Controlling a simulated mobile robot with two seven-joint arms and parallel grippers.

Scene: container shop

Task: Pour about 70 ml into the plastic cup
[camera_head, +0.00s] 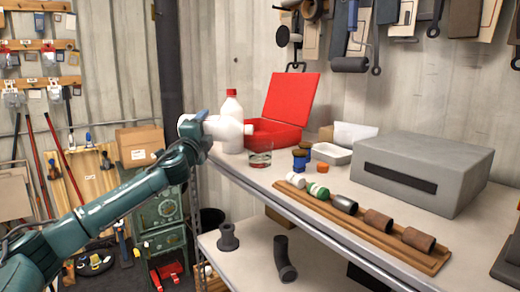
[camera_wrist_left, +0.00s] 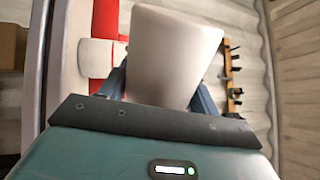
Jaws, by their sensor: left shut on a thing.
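A white bottle (camera_head: 222,129) lies nearly on its side in the air, its mouth end pointing right. My left gripper (camera_head: 199,122) is shut on it; its pale body also fills the middle of the left wrist view (camera_wrist_left: 172,50). A small clear cup (camera_head: 260,160) stands on the bench, below and slightly right of the bottle's mouth. The cup's lower part looks darker; I cannot tell how much liquid is in it. No stream can be made out. My right gripper is not in view.
A second white bottle with a red cap (camera_head: 231,93) stands behind the held one. An open red case (camera_head: 290,98), blue jars (camera_head: 300,160), a white tray (camera_head: 332,154), a grey box (camera_head: 422,172) and a wooden rack (camera_head: 360,226) occupy the bench (camera_head: 480,228).

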